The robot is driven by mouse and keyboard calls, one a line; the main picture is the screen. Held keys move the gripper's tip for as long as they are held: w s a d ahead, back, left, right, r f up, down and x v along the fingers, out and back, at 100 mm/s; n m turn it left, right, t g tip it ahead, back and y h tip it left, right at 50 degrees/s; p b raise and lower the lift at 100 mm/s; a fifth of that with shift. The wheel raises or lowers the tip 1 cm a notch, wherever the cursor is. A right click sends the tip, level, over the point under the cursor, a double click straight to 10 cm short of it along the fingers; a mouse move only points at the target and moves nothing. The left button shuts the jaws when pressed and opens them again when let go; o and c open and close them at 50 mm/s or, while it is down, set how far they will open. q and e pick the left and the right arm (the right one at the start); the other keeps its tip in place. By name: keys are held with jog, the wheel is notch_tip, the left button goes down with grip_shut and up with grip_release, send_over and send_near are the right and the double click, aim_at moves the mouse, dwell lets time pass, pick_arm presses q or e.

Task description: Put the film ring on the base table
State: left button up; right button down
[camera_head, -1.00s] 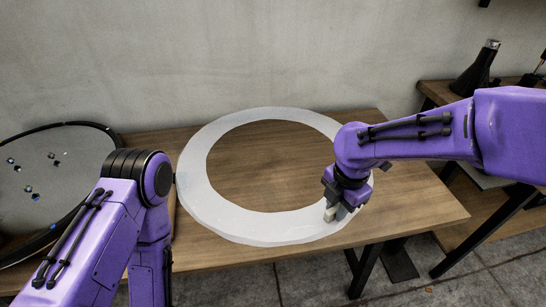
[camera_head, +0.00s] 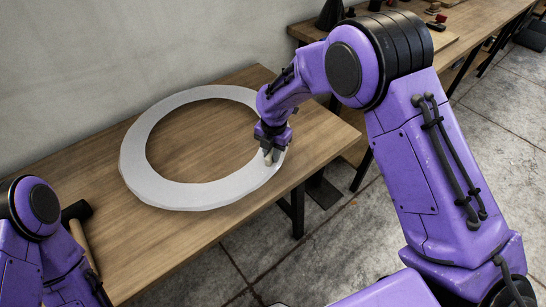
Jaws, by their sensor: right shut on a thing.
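The film ring (camera_head: 182,196) is a large, flat white ring. It appears to lie on a wooden table (camera_head: 205,150) against the wall; whether its right side is raised is hard to tell. My right gripper (camera_head: 270,158) is shut on the ring's right edge, pointing down. My left arm (camera_head: 38,225) shows at the lower left, but its gripper is out of view.
A brown handle with a dark head (camera_head: 78,213) lies at the table's left, beside my left arm. A second wooden table (camera_head: 470,30) with dark items stands at the upper right. Open tiled floor (camera_head: 330,245) lies in front of the tables.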

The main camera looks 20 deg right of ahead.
jog(key=f, duration=0.4)
jog(key=shift+w+d+f+p, duration=0.1)
jog(key=shift+w+d+p, duration=0.25)
jog(key=shift+p, duration=0.05)
jog(key=c, duration=1)
grip_release()
jog(key=shift+o, duration=0.2)
jog(key=r, duration=0.8)
jog(key=r+b, duration=0.1)
jog(key=r, duration=0.3)
jog(key=shift+s+d, duration=0.2)
jog(key=shift+s, duration=0.1)
